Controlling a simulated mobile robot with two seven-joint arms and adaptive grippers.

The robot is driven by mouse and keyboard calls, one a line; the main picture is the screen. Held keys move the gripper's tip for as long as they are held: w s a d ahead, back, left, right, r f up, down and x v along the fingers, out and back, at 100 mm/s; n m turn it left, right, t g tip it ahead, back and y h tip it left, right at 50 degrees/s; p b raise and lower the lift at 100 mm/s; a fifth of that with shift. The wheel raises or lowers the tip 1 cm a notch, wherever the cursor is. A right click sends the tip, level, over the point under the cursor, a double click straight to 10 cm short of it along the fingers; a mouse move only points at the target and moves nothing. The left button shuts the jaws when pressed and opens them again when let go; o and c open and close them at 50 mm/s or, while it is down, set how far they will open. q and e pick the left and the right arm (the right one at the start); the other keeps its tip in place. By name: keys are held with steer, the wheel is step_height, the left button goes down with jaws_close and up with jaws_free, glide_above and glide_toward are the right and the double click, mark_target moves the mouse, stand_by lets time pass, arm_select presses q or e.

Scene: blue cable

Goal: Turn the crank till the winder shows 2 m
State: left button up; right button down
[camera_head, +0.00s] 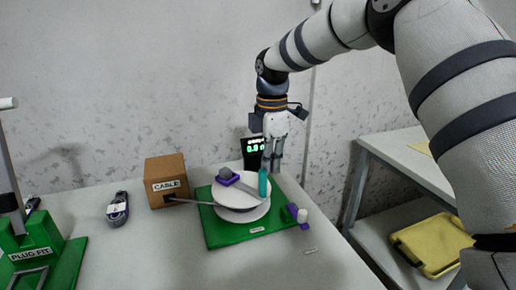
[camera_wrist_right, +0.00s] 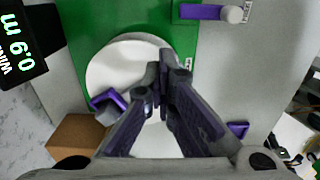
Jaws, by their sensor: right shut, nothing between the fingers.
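The winder has a white drum (camera_head: 232,203) on a green base (camera_head: 222,238), with a purple and grey hub and a crank arm ending in a teal handle (camera_head: 263,182). The drum also shows in the right wrist view (camera_wrist_right: 115,72). The winder's display (camera_wrist_right: 18,52) reads 0.9 m in that view; it stands behind the drum in the head view (camera_head: 253,149). My right gripper (camera_head: 272,168) points down beside or just behind the teal handle, fingers shut and empty; I cannot tell if it touches the handle. In the wrist view the fingers (camera_wrist_right: 163,75) hide the handle. My left gripper is out of view.
A brown CABLE box (camera_head: 167,178) stands left of the winder, with a thin strand running to the drum. A coiled cable (camera_head: 118,210) and a green PLUG FIT fixture (camera_head: 40,245) lie further left. A purple part with a white knob (camera_head: 301,215) sits at the base's right edge.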

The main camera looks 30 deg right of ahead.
mark_target(260, 173)
steer(key=shift+s+a, duration=0.3)
steer(key=shift+a, duration=0.2)
steer(key=shift+s+a, duration=0.3)
steer(key=shift+a, duration=0.2)
steer(key=shift+s+a, duration=0.25)
steer(key=shift+a, duration=2.3)
steer(key=c, duration=1.4)
jaws_free()
steer(key=shift+c, duration=0.2)
step_height(260, 173, up, 8)
